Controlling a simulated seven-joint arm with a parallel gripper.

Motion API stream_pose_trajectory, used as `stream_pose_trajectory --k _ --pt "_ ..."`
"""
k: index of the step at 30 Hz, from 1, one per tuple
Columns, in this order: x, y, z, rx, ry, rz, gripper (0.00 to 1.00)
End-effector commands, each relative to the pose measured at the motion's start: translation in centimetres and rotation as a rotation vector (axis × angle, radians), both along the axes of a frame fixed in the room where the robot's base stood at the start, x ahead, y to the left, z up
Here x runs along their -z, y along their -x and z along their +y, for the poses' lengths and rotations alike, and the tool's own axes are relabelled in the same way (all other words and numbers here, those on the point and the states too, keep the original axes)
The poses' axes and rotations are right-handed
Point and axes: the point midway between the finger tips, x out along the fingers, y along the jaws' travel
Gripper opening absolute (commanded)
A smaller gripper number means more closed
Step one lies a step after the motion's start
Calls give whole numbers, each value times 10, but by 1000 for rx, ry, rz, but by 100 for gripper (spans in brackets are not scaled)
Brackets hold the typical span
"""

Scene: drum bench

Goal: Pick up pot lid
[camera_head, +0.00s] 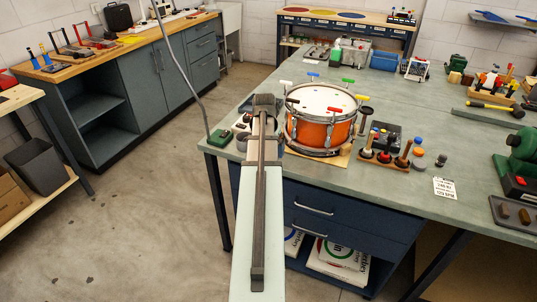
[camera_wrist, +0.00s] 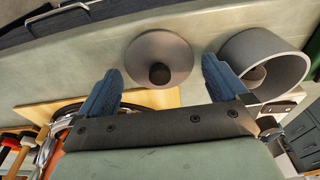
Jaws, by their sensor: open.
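The pot lid (camera_wrist: 146,48) is a round grey disc with a dark knob (camera_wrist: 160,74), seen from above in the wrist view. It lies on the grey-green bench top, beside an open grey cylinder, likely the pot (camera_wrist: 262,66). My gripper (camera_wrist: 161,70) is open, with its two blue fingers apart on either side of the knob and nothing held between them. Whether the fingers touch the lid cannot be told. In the head view my gripper (camera_head: 264,103) is at the bench's left end, left of the drum; the lid is hidden there.
An orange snare drum (camera_head: 310,131) stands on a wooden board right of my gripper. A green-based item (camera_head: 221,137) lies near the bench corner.

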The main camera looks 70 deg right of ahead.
Motion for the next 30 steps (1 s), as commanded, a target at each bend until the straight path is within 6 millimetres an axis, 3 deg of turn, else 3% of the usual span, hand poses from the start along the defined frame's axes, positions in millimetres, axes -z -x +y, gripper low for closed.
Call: stream_pose_trajectory --k 10,23,30 --pt "8 0 -1 0 -1 0 99" --pt "7 0 -1 0 0 0 58" --pt "7 0 -1 0 0 0 56"
